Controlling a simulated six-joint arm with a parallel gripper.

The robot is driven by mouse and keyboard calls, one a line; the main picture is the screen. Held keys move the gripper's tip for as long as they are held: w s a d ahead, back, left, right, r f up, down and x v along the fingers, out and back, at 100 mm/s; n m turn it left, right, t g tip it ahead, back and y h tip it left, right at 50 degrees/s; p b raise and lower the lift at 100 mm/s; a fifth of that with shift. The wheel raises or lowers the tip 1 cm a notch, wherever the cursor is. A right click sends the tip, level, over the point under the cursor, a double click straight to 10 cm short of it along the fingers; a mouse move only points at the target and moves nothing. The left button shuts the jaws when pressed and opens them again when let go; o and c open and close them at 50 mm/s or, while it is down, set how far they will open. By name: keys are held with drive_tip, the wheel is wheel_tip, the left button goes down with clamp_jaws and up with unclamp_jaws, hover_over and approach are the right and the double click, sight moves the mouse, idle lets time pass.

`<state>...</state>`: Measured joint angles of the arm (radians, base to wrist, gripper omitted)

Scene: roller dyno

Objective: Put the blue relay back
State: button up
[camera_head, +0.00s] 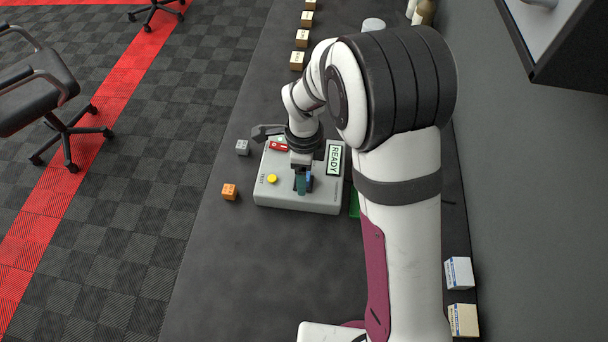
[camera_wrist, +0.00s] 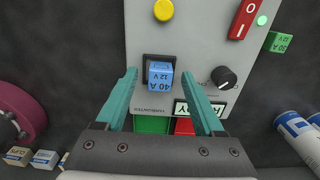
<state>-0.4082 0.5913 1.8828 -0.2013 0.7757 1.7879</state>
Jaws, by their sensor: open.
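The blue relay (camera_wrist: 160,75), marked 40 A 12 V, stands at the dark square socket (camera_wrist: 148,57) on the grey tester (camera_wrist: 200,18). I cannot tell how deep it sits. In the wrist view my gripper (camera_wrist: 160,76) is open, with one teal finger on each side of the relay and a gap on both sides. In the head view my gripper (camera_head: 303,184) points down over the front of the tester (camera_head: 265,195), and only a little of the blue relay (camera_head: 309,176) shows behind a finger. The tester's display (camera_head: 334,160) reads READY.
The tester has a yellow button (camera_wrist: 163,10), a black knob (camera_wrist: 224,77) and a red switch (camera_wrist: 248,18). A green relay (camera_wrist: 279,42) lies beside it. An orange cube (camera_head: 230,191) and a grey cube (camera_head: 242,147) lie left of the tester. Small boxes (camera_head: 459,273) stand at right.

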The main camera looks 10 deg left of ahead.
clamp_jaws()
idle(0.4)
wheel_tip(320, 180, up, 4)
drive_tip(key=shift+r, duration=0.1)
drive_tip(key=s+d+r, duration=0.2)
drive_tip(key=d+r, duration=0.5)
drive_tip(key=d, duration=0.5)
drive_tip(key=w+a+f, duration=0.3)
drive_tip(key=w+a, duration=0.1)
drive_tip(key=a, duration=0.5)
drive_tip(key=w+a+f, duration=0.2)
drive_tip(key=w+a, duration=0.1)
drive_tip(key=a, duration=0.5)
drive_tip(key=a+f, duration=0.2)
drive_tip(key=a, duration=0.2)
drive_tip(key=a+f, duration=0.2)
drive_tip(key=a, duration=0.2)
drive_tip(key=s+a+f, duration=0.1)
drive_tip(key=a+f, duration=0.2)
drive_tip(key=a, duration=0.1)
drive_tip(key=shift+s+f, duration=0.1)
drive_tip(key=shift+a+f, duration=0.15)
drive_tip(key=shift+f, duration=0.95)
drive_tip(key=shift+a+f, duration=0.15)
drive_tip(key=shift+f, duration=0.9)
